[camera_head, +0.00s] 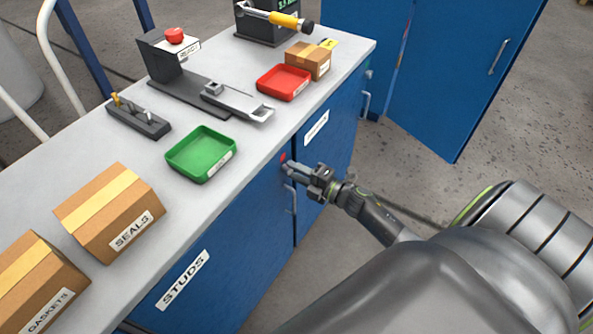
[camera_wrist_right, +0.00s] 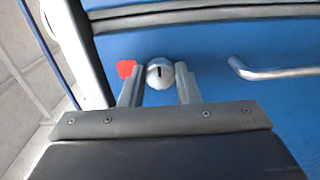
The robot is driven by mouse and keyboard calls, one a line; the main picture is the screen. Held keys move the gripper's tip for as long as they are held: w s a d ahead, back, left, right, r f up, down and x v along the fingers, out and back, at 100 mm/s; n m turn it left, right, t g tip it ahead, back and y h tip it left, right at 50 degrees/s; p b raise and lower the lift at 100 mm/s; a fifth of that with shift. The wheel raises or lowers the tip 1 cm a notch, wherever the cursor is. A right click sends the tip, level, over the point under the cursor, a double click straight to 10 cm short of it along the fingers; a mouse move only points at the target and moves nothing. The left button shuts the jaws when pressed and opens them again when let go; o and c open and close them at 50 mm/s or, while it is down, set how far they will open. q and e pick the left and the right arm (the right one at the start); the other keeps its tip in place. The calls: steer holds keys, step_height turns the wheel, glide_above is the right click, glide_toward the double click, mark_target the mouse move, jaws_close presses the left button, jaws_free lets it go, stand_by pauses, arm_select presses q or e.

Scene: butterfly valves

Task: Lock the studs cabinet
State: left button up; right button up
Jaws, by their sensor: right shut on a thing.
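The studs cabinet (camera_head: 238,238) is the blue door under the bench with the STUDS label (camera_head: 182,281). It looks closed, level with the front beside it. Its lock knob (camera_wrist_right: 160,73), silver and round with a dark slot, shows in the right wrist view. A red mark (camera_wrist_right: 126,68) sits beside the knob, and it also shows in the head view (camera_head: 283,157). My right gripper (camera_head: 287,168) is at the door's upper corner. In the wrist view its fingers (camera_wrist_right: 160,88) stand either side of the knob, shut on it. My left gripper is out of view.
The door handle (camera_wrist_right: 275,72) is close to the right of my fingers in the wrist view. A second cabinet door (camera_head: 325,160) adjoins on the right. The bench top (camera_head: 235,110) holds a green tray (camera_head: 201,154), a red tray (camera_head: 284,82) and boxes. Floor is free in front.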

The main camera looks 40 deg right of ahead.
steer(key=o, duration=1)
steer(key=b+v, duration=0.3)
steer(key=v, duration=1.4)
steer(key=shift+s, duration=0.2)
